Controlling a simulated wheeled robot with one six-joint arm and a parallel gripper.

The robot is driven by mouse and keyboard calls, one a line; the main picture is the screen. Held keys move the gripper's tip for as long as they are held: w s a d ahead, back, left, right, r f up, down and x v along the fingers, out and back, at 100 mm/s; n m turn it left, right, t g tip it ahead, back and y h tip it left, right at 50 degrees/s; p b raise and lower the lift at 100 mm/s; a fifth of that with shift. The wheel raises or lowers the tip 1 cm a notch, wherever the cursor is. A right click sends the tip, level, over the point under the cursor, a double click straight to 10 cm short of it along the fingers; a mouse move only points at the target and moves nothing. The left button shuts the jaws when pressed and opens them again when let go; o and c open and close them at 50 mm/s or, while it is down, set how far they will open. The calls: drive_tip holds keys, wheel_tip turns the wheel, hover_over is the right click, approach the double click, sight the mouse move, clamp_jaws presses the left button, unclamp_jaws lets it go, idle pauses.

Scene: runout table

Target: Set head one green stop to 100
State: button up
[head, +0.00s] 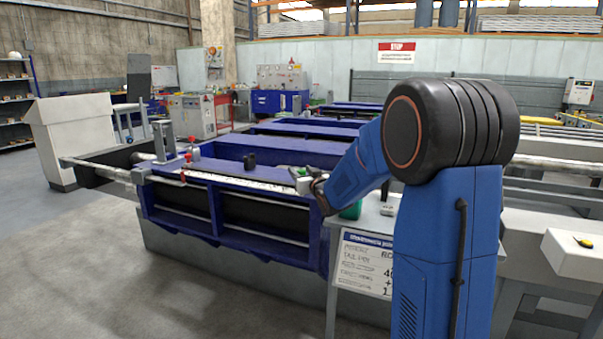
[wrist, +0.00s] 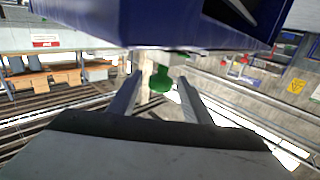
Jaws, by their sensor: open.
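The green stop's knob (wrist: 160,79) shows in the wrist view between and just beyond the two fingertips. I cannot tell whether a finger touches it. My gripper (wrist: 160,82) is open, with a finger on either side of the knob. In the head view my gripper (head: 308,183) is at the right end of the blue table's light front rail (head: 232,180), partly hidden by my wrist. The stop's position on the scale cannot be read.
Red-knobbed fittings (head: 187,158) and a grey upright bracket (head: 163,140) stand at the rail's left end. A small stand with a printed sign (head: 366,265) and a green object (head: 352,210) is close by my arm. Floor at front left is clear.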

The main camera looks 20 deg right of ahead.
clamp_jaws()
drive_tip(key=w+a, duration=0.6)
drive_tip(key=w, duration=0.1)
drive_tip(key=shift+w+a, duration=0.25)
drive_tip(key=shift+a, duration=0.1)
unclamp_jaws()
drive_tip(key=shift+s, duration=0.15)
drive_tip(key=s, duration=1.7)
drive_tip(key=shift+a, duration=0.35)
